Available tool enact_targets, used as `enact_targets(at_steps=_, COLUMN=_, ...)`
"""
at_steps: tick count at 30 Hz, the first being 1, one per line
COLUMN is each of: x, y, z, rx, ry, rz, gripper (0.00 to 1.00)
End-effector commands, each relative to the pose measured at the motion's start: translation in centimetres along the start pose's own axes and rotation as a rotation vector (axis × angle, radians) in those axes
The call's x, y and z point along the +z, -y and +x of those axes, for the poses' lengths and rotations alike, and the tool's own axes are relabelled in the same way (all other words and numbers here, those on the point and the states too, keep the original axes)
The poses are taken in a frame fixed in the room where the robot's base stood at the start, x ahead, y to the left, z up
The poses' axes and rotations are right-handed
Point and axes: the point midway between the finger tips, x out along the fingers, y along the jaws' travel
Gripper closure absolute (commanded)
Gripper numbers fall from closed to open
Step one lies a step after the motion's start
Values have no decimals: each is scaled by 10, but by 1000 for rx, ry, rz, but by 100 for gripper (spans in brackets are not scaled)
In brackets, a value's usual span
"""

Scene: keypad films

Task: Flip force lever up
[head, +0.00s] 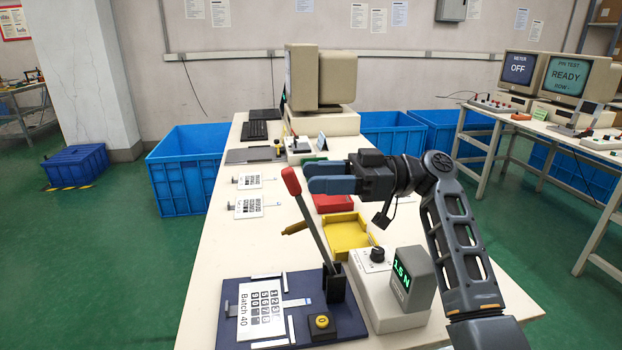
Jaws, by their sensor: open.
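The force lever (311,222) is a grey bar with a red grip (291,181) at its top. It rises from a dark bracket on a navy base plate (232,292) and leans to the left and away. My gripper (309,178) has blue fingers and points left, its tips just right of the red grip. It is open. I cannot tell whether the fingers touch the grip or lie around it. A keypad film card marked Batch 40 (261,310) lies on the plate beside a yellow button (321,322).
A force display (411,280) with green digits stands right of the lever on a box with a black knob (377,254). Yellow (348,232) and red (332,203) trays lie behind. Film cards (248,205) lie left, and a monitor (337,78) stands at the table's far end.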

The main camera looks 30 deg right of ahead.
Motion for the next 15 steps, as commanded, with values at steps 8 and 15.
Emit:
enact_targets(at_steps=8, x=1, y=-1, z=-44, rx=3, ry=-2, rz=0, gripper=51)
enact_targets(at_steps=15, x=0, y=0, z=-56, rx=1, ry=-1, rz=0, gripper=51)
